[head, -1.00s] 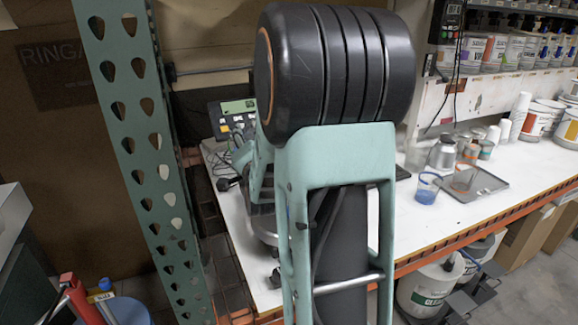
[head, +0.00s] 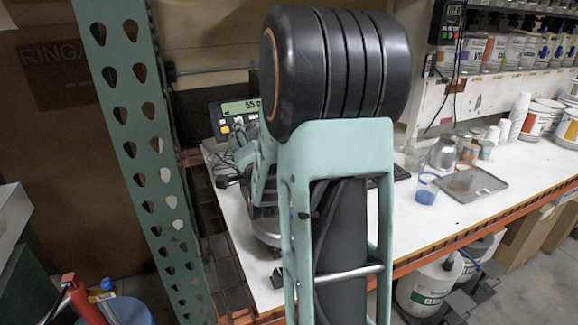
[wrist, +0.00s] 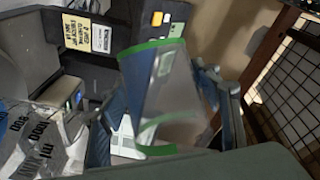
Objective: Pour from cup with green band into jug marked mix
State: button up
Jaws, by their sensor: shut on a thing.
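The clear cup with green band (wrist: 172,72) shows in the middle of the wrist view, tilted, with green at its rim and lower edge. My gripper (wrist: 163,108) is shut on it, with fingers at both sides. A clear vessel with printed ml marks (wrist: 38,130), likely the jug, shows at the lower left of the wrist view, partly cut off. I cannot read a mix mark on it. I cannot tell whether liquid is flowing. In the head view my arm hides the gripper and the held cup.
A scale display (head: 238,108) is lit behind my arm. A cup with blue liquid (head: 427,189) and a grey tray (head: 490,184) stand on the white bench (head: 440,218) to the right. A green perforated post (head: 145,150) rises at the left.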

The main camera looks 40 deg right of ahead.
jog(key=shift+s+f+m+t, duration=0.15)
jog(key=shift+m+t, duration=0.25)
jog(key=shift+m, duration=0.5)
dwell(0.9)
jog(key=shift+s+d+r+m+h+b, duration=0.4)
jog(key=shift+s+d+r+m+b, duration=0.3)
jog(key=shift+b, duration=0.7)
dwell(1.0)
jog(key=shift+s+d+r+m+t+b, duration=0.1)
jog(key=shift+d+r+m+t+b, duration=0.1)
jog(key=shift+m+b, duration=0.3)
jog(key=shift+d+r+m+t+b, duration=0.1)
jog(key=shift+m+t+b, duration=0.15)
jog(key=shift+b, duration=0.3)
jog(key=shift+c, duration=0.2)
dwell(0.3)
